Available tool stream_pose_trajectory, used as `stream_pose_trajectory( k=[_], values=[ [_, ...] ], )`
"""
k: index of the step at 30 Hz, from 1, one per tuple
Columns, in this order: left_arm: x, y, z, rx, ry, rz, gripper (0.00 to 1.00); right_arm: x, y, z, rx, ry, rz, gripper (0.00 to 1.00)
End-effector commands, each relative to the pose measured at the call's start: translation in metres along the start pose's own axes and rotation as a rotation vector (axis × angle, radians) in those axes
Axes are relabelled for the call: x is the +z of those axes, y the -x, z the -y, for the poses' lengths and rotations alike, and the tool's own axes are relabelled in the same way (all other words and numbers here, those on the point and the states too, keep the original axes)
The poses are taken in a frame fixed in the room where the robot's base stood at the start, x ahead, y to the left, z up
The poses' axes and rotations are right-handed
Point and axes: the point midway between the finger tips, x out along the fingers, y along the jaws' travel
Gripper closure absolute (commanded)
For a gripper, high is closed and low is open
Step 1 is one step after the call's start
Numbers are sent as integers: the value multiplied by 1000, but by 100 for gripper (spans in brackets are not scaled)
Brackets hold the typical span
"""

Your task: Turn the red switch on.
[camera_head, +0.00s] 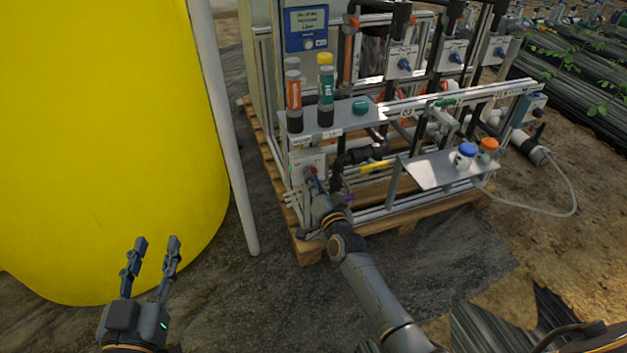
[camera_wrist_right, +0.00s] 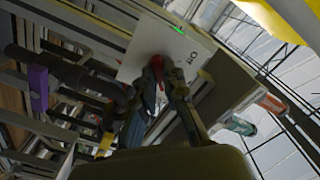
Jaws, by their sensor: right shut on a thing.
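The red switch (camera_head: 312,169) is on a small light grey box (camera_head: 299,160) at the left front corner of the skid. It also shows in the right wrist view (camera_wrist_right: 157,65), in front of a pale plate (camera_wrist_right: 194,57) with small dark print. My right gripper (camera_head: 314,181) reaches up to the box and is shut on the red switch, one finger on each side of it. The fingers hide part of the switch, and I cannot tell its exact angle. My left gripper (camera_head: 157,243) is open and empty, low on the left, away from the skid.
A large yellow tank (camera_head: 100,130) and a white pole (camera_head: 222,130) stand left of the skid. Bottles with orange (camera_head: 293,93) and green (camera_head: 326,88) labels stand on the shelf above the switch. Pipes and frame bars are close right of it. A wooden pallet (camera_head: 310,250) lies beneath.

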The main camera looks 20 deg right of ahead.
Motion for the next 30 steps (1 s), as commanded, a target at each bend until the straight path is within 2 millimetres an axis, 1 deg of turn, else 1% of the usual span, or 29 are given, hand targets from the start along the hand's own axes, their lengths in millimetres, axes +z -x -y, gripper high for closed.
stream_pose_trajectory(
  k=[15,16,17,18,19,27,30],
  values=[
    [1,0,0,-1,0,9,60,-1,-1,1,-1,-21,-3,100],
    [1,0,0,-1,0,9,60,-1,-1,1,-1,-21,-3,85],
    [1,0,0,-1,0,9,60,-1,-1,1,-1,-21,-3,79],
    [1,0,0,-1,0,9,60,-1,-1,0,-1,-20,-3,71],
    [1,0,0,-1,0,9,60,-1,0,0,-1,-20,-2,66],
    [2,0,1,-1,-1,11,60,-1,0,0,0,-18,-1,66],
    [3,0,1,-1,-1,13,60,0,3,0,0,-19,-1,66]
  ],
)
